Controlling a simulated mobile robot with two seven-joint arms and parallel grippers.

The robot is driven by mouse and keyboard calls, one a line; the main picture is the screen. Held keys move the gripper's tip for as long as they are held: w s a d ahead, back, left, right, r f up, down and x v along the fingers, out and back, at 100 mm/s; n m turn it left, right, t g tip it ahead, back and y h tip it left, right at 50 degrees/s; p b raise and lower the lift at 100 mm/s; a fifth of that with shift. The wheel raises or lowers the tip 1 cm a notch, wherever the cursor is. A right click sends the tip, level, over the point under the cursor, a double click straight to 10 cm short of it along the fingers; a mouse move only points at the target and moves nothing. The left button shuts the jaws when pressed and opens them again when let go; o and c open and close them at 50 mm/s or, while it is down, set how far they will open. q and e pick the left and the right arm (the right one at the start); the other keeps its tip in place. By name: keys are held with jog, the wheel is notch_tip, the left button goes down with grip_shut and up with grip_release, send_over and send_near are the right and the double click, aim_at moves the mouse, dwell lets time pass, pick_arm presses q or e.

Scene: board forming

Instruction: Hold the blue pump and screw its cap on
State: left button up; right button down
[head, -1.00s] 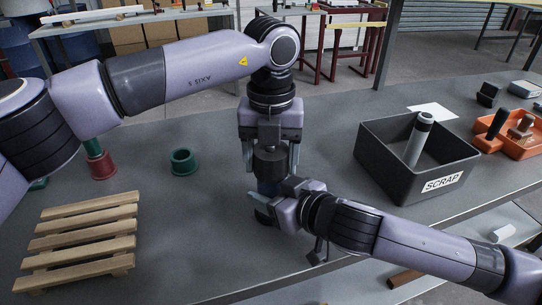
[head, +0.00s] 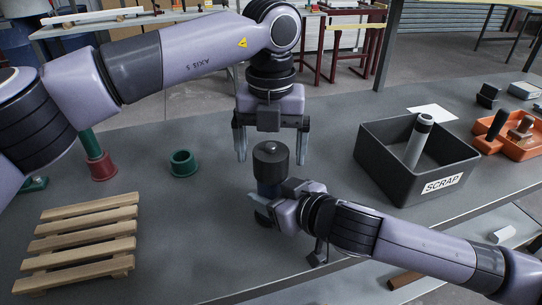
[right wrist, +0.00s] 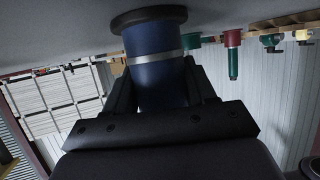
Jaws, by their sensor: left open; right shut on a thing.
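The blue pump (head: 267,188) stands upright on the grey table, partly hidden by my right gripper (head: 262,206). The right gripper is shut around its body from the side. In the right wrist view, the blue body (right wrist: 158,80) with a silver band sits between the right fingers (right wrist: 163,90), its dark flange against the table surface. The dark grey cap (head: 270,158) sits on top of the pump; I cannot tell how tightly. My left gripper (head: 271,157) is open and points down, its fingers apart on either side of the cap and above it, touching nothing visible.
A dark SCRAP bin (head: 388,168) holding a grey cylinder stands to the right, with an orange tray (head: 520,150) beyond. A wooden pallet (head: 80,240), a red and green part (head: 101,165) and a green ring (head: 183,163) lie left. The table between pallet and pump is clear.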

pick_arm(q)
notch_tip(320, 180, up, 2)
jog(key=shift+r, duration=0.1)
jog(key=shift+c, duration=0.5)
jog(key=n, duration=0.1)
jog(key=r+n, duration=0.1)
jog(key=n, duration=0.2)
jog(key=shift+r, duration=0.3)
jog(key=n, duration=0.1)
jog(key=r+n, duration=0.1)
jog(key=n, duration=0.3)
jog(key=shift+r, duration=0.4)
jog(key=shift+f, duration=0.1)
send_over(271, 193)
jog(key=w, duration=0.2)
jog(key=shift+w+f, duration=0.2)
jog(key=shift+f, duration=3.75)
jog(key=shift+c, duration=0.3)
jog(key=c, duration=1)
jog(key=m, duration=0.6)
jog(key=shift+m, duration=0.4)
